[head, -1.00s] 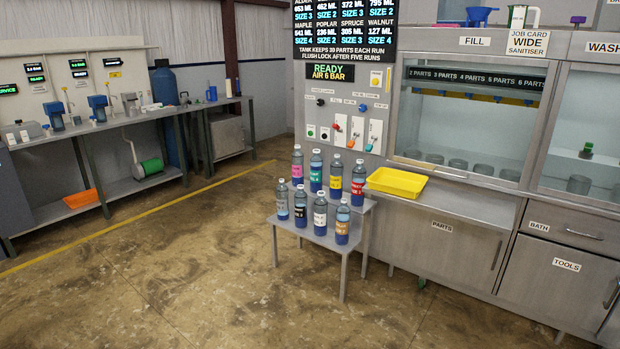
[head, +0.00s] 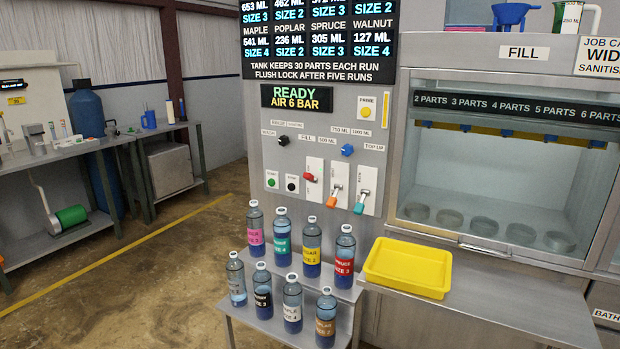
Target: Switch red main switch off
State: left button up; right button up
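A grey control panel (head: 282,150) stands upright in the middle of the head view. It carries three levers on white plates: a red-handled one (head: 309,177), an orange-handled one (head: 332,201) and a teal-handled one (head: 359,208). The red handle is the only red control I can make out; its label is too small to read. Above the levers, a lit display (head: 297,97) reads READY, AIR 6 BAR. Neither of my grippers is in view.
Several labelled bottles (head: 312,250) stand on a two-level metal stand (head: 270,325) below the panel. A yellow tray (head: 408,268) sits on the counter to the right, before a glass-fronted cabinet (head: 480,180). Open floor (head: 175,270) lies to the left, before a bench.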

aim_at(308, 176)
jog(key=i+j, duration=0.2)
jog(key=i, duration=0.25)
jog(key=i+j, duration=0.2)
jog(key=i, duration=0.2)
jog(key=i+j+u, duration=0.1)
jog(key=i, duration=0.35)
jog(key=i+j, duration=0.25)
jog(key=i, duration=0.2)
